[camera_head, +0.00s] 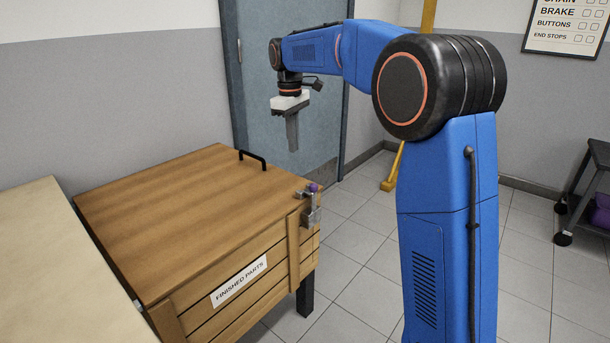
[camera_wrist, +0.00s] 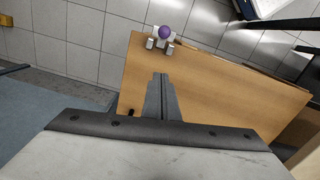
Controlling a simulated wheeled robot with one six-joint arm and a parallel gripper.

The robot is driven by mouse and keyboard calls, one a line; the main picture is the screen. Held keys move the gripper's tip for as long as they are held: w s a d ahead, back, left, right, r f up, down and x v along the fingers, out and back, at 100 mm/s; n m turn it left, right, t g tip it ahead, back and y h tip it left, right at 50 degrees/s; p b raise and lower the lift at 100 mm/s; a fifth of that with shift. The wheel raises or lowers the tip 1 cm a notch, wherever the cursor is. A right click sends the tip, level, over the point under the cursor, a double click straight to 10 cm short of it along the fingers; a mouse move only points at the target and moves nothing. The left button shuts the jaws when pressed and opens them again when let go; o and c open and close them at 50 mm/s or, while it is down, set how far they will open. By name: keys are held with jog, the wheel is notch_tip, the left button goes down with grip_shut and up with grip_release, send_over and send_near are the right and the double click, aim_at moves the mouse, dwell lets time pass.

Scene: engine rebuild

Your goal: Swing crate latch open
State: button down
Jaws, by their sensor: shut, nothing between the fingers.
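The wooden crate (camera_head: 245,253) has a flat lid (camera_head: 190,207), which is down, and a label reading FINISHED PARTS. The metal latch (camera_head: 309,208) with a purple knob (camera_head: 314,187) is at the lid's right front corner. In the wrist view the purple knob (camera_wrist: 165,32) is near the top, between small metal posts at the lid's edge. My gripper (camera_head: 292,150) points down above the far side of the lid, up and left of the latch and apart from it. Its fingers (camera_wrist: 161,75) are together and empty.
A black handle (camera_head: 253,159) stands on the lid's far edge. A pale bench top (camera_head: 50,265) is at the left of the crate. A blue-grey door (camera_head: 285,115) is behind. Tiled floor (camera_head: 345,245) is clear at the crate's right.

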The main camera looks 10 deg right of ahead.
send_over(307, 191)
jog(key=w+a, duration=0.3)
notch_tip(307, 191, down, 10)
jog(key=shift+s+a, duration=0.1)
jog(key=shift+s+d+f, duration=0.2)
jog(key=shift+s+d, duration=0.55)
jog(key=shift+d, duration=0.1)
jog(key=shift+s+d+f, duration=0.25)
jog(key=shift+s+d, duration=0.3)
jog(key=shift+s, duration=0.05)
